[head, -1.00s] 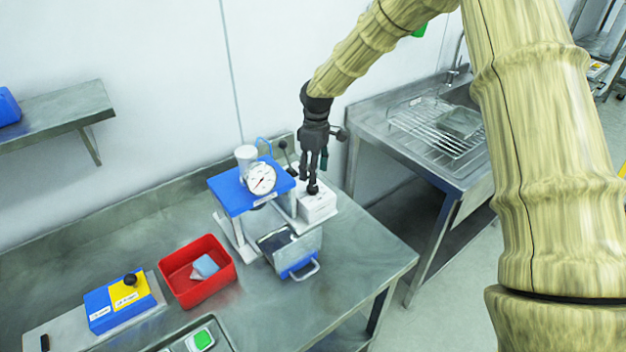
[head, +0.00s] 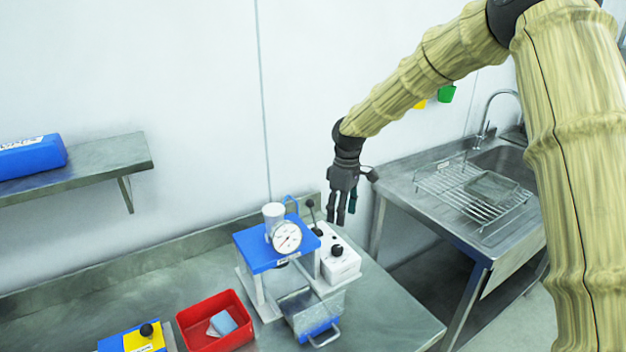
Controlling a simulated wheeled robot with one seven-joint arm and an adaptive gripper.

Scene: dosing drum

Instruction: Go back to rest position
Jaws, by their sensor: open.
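My gripper (head: 342,218) is open and empty, pointing down. In the picture it is just above the white control box (head: 340,262) with black knobs. The box stands at the right side of the blue-topped press stand (head: 258,246), which carries a round dial gauge (head: 287,237) and a white cylinder (head: 273,212). A metal bin with a blue front and handle (head: 318,328) sits below the stand at the front. Whether my fingertips are clear of the lever behind the box is hard to tell.
A red tray (head: 215,343) with a blue-grey item lies left of the stand, near a blue and yellow block (head: 145,338). A sink with a wire rack (head: 470,192) is at right. A wall shelf (head: 95,165) holds a blue case (head: 30,157). The bench's right end is clear.

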